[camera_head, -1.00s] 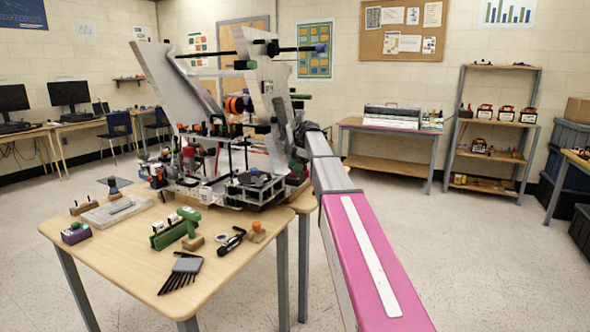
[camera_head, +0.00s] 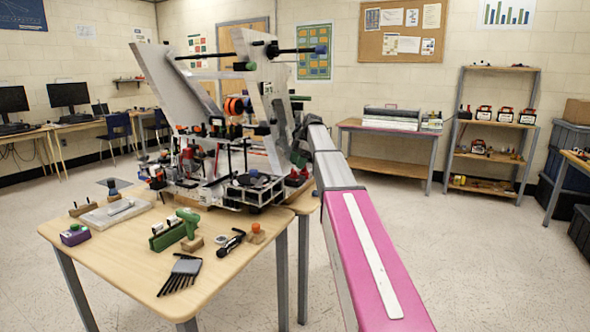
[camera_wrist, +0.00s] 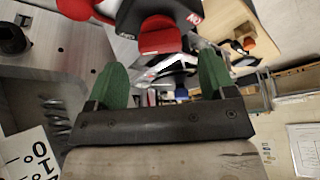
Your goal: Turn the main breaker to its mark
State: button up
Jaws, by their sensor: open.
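The main breaker (camera_wrist: 160,37) shows at the top of the wrist view as a red handle on a dark body with white ON and OFF lettering, seen upside down. My gripper (camera_wrist: 162,78) has two green fingertips spread wide with nothing between them. The red handle's near end lies just beyond the gap between the fingertips, and no contact shows. In the head view my arm reaches to the right side of the large robot (camera_head: 240,130) on the table; the breaker cannot be made out there.
The wooden table (camera_head: 130,262) bears the robot, a green drill-like tool (camera_head: 188,222), a set of hex keys (camera_head: 182,272) and small parts. In the wrist view a metal plate fills the left side. Open floor lies to the right.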

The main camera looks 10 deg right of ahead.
jog(key=v, duration=0.7)
jog(key=shift+s, duration=0.1)
